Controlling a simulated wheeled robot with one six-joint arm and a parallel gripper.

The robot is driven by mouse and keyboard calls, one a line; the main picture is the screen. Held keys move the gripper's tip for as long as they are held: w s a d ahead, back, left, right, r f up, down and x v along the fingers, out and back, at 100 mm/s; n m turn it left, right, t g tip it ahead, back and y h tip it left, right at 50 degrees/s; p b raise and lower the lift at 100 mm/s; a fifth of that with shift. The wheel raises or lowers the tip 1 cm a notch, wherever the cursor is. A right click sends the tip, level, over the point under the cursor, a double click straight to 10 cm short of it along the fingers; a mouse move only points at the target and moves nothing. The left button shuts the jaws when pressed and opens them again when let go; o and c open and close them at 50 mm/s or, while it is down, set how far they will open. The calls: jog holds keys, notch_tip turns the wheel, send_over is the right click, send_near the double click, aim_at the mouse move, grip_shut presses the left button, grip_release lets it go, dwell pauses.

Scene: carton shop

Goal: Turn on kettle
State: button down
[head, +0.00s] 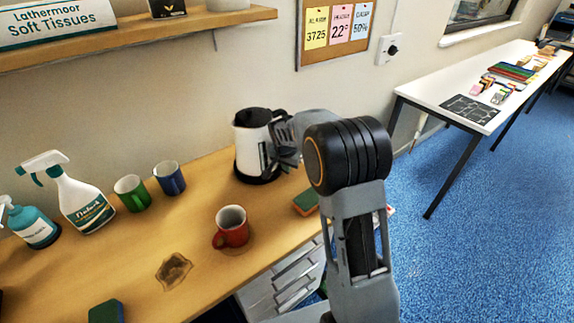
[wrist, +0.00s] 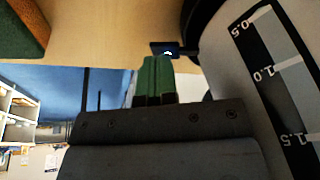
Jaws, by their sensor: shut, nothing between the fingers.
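The white kettle (head: 244,150) with a black lid, handle and base stands upright at the back right of the wooden counter. In the wrist view its curved body with a dark level scale (wrist: 278,75) fills the right side. A small dark switch tab (wrist: 165,48) with a white mark sticks out near the kettle's foot. My gripper (wrist: 156,68) is shut and empty, its green fingertips right at the tab; I cannot tell whether they touch it. In the head view my arm reaches the kettle's right side and hides part of it; the fingertips are hidden there.
A sponge (head: 306,201) lies right of the kettle, near the counter edge. A red mug (head: 231,229), a blue mug (head: 170,179), a green mug (head: 131,194) and spray bottles (head: 80,200) stand to the left. A brown stain (head: 174,270) marks the counter. A wall socket (head: 390,48) is behind.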

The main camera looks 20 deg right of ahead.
jog(key=shift+r, duration=0.6)
jog(key=shift+r+p, duration=0.15)
jog(key=shift+p, duration=0.2)
jog(key=d+v, duration=0.1)
jog(key=v, duration=1.2)
jog(key=shift+s+d+r, duration=0.25)
jog(key=shift+s+d, duration=0.2)
jog(key=shift+d, duration=0.3)
jog(key=s+a+f+n+t+y, duration=0.1)
jog(key=s+n, duration=0.7)
jog(key=s, duration=1.5)
jog(key=shift+a+f+y, duration=0.3)
jog(key=shift+a+f, duration=0.5)
jog(key=shift+a, duration=0.3)
